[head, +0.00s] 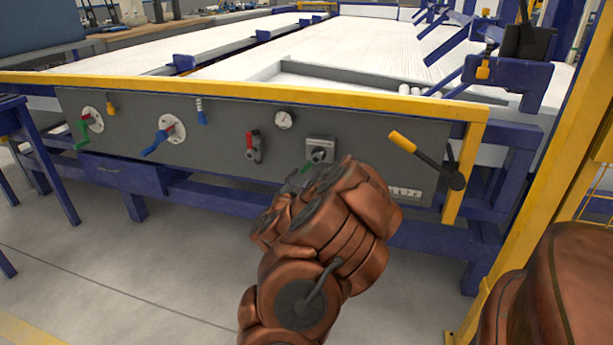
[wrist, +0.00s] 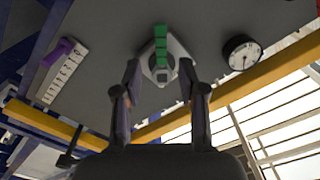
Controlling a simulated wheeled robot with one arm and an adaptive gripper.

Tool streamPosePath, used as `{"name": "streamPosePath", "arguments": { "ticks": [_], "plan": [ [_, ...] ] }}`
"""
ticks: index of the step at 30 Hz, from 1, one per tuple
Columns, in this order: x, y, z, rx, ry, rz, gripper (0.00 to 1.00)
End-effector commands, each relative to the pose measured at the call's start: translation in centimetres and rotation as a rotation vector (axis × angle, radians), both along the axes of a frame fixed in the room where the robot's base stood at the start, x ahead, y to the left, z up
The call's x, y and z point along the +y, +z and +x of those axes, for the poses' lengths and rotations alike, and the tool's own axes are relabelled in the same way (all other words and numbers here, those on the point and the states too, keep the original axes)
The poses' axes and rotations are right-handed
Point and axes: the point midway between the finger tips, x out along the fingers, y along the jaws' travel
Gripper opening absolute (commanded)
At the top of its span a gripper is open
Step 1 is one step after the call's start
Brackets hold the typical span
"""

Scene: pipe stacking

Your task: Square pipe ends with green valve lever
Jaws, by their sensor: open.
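The green valve lever (wrist: 160,48) shows in the wrist view on a grey square mount (wrist: 176,66) fixed to the panel. In the head view the mount (head: 320,148) is in the panel's middle right, and a bit of the green lever (head: 306,171) shows beside my wrist. My gripper (wrist: 160,78) is open and empty. Its two fingers are apart, on either side of the lever's lower part in the wrist picture; I cannot tell whether they touch it. My copper-coloured arm hides most of the gripper in the head view. White pipes (head: 372,48) lie on the table behind the panel.
The grey panel (head: 220,138) also carries a green crank (head: 82,130), a blue crank (head: 157,141), a red lever (head: 251,143), a gauge (head: 284,120) and a yellow-handled lever (head: 403,142). A yellow rail (head: 240,92) runs above it. A yellow post (head: 560,180) stands at right.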

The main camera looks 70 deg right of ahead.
Motion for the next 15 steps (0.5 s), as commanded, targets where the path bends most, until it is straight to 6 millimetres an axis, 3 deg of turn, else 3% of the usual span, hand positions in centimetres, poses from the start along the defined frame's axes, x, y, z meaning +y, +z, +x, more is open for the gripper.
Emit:
{"name": "streamPosePath", "arguments": {
  "ticks": [15],
  "plan": [
    [-4.8,-0.1,0.5,0.000,0.000,-0.003,0.41]
  ]
}}
